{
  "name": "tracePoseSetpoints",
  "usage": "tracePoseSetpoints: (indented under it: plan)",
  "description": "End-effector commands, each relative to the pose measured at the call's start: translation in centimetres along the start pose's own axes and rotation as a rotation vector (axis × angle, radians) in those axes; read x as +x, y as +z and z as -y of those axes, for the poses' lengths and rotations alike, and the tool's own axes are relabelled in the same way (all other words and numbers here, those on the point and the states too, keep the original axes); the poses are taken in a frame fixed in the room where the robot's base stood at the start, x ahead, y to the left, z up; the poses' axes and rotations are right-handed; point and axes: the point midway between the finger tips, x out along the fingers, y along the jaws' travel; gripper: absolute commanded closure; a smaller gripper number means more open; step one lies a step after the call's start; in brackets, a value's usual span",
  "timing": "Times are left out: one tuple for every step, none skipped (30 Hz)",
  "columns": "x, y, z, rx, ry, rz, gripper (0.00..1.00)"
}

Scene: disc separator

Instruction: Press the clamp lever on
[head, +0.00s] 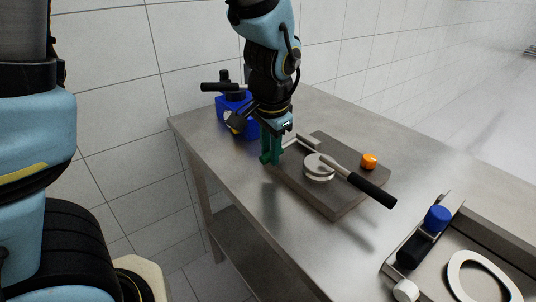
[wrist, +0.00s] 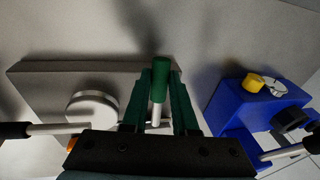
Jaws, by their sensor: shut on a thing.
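The clamp lever (wrist: 160,68) has a dark green cylindrical grip on a pale metal rod. In the wrist view it stands between the two green fingers of my gripper (wrist: 158,88), and the fingers are shut on it. In the head view my gripper (head: 271,156) is at the left edge of the grey base plate (head: 335,204), and the lever is largely hidden by the fingers. A round metal disc unit (head: 318,168) sits on the plate, to the right of my gripper. It also shows in the wrist view (wrist: 93,105).
A long black-handled bar (head: 372,190) crosses the plate and overhangs its front right. An orange knob (head: 369,161) is at the plate's right. A blue device (wrist: 235,108) with a yellow knob stands close to my gripper. A tray with a white ring (head: 453,276) lies at right.

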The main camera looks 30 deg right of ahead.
Motion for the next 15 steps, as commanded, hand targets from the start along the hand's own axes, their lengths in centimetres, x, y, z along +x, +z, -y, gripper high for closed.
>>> tracePoseSetpoints:
  plan:
    - [0.14,-0.03,-0.08,0.0,0.001,-0.008,1.0]
    - [0.14,-0.03,-0.08,0.0,0.001,-0.011,1.0]
    - [0.13,-0.03,-0.08,-0.001,0.001,-0.014,1.0]
    - [0.12,-0.04,-0.08,-0.001,0.001,-0.016,1.0]
    - [0.11,-0.04,-0.08,-0.001,0.001,-0.017,1.0]
    - [0.1,-0.05,-0.07,-0.001,0.001,-0.017,1.0]
    - [0.1,-0.05,-0.07,-0.001,0.0,-0.017,1.0]
    - [0.09,-0.05,-0.07,-0.001,0.0,-0.017,1.0]
    - [0.1,-0.05,-0.07,-0.001,0.0,-0.017,1.0]
    - [0.1,-0.04,-0.07,-0.001,0.0,-0.017,1.0]
    - [0.1,-0.04,-0.07,-0.001,0.0,-0.017,1.0]
    - [0.11,-0.04,-0.07,-0.001,0.001,-0.016,1.0]
    - [0.11,-0.03,-0.07,-0.001,0.001,-0.016,1.0]
    - [0.12,-0.03,-0.07,-0.001,0.001,-0.016,1.0]
    - [0.12,-0.03,-0.08,-0.001,0.001,-0.016,0.69]
